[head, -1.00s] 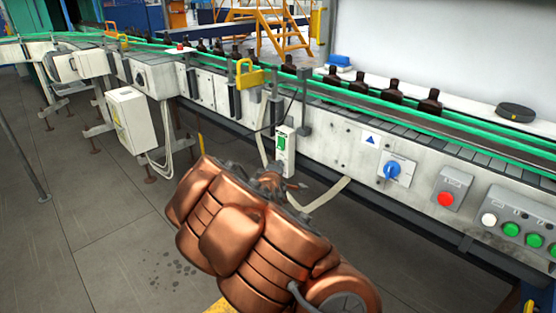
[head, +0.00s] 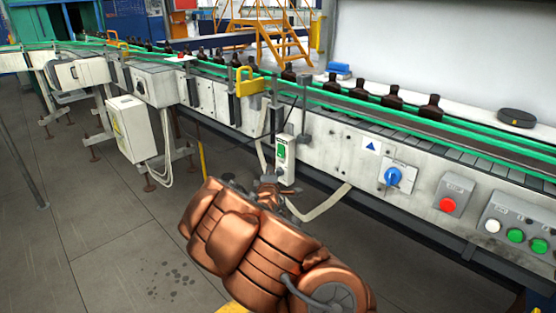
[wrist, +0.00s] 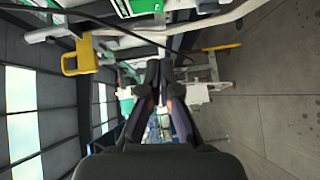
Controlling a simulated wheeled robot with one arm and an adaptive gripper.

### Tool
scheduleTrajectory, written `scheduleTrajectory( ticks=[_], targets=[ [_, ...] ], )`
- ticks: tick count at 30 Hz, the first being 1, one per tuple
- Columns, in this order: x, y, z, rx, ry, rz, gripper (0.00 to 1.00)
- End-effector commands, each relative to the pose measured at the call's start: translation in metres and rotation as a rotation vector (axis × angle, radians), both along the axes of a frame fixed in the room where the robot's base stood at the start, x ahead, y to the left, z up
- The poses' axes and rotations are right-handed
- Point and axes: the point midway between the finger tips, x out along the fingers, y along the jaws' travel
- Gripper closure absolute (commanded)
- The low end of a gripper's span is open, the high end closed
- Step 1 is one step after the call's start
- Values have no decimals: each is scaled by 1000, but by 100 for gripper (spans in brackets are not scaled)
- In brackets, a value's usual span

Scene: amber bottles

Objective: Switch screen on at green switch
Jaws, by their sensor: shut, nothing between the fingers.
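The green switch (head: 281,152) is on a narrow white box (head: 285,172) at the front of the conveyor. The switch also shows, cut off, at the top edge of the wrist view (wrist: 143,6). My gripper (head: 266,187) is just left of and below this box in the head view, largely hidden behind my copper arm. In the wrist view my gripper (wrist: 161,82) is shut and empty, with the switch off to the side of its fingers. I cannot tell whether it touches the box. No lit screen is recognisable.
The conveyor (head: 340,150) carries several amber bottles (head: 393,97). A blue rotary knob (head: 393,177), a red button (head: 447,204) and a button panel (head: 520,230) are to the right. A pale cable (head: 322,203) hangs below the switch box.

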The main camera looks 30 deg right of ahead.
Motion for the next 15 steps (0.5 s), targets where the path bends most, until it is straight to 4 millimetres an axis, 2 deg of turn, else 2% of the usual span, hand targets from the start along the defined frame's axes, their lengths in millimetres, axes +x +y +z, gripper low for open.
scheduleTrajectory(
  ticks=[15],
  targets=[
    [45,-28,-3,1,-3,0,100]
  ],
)
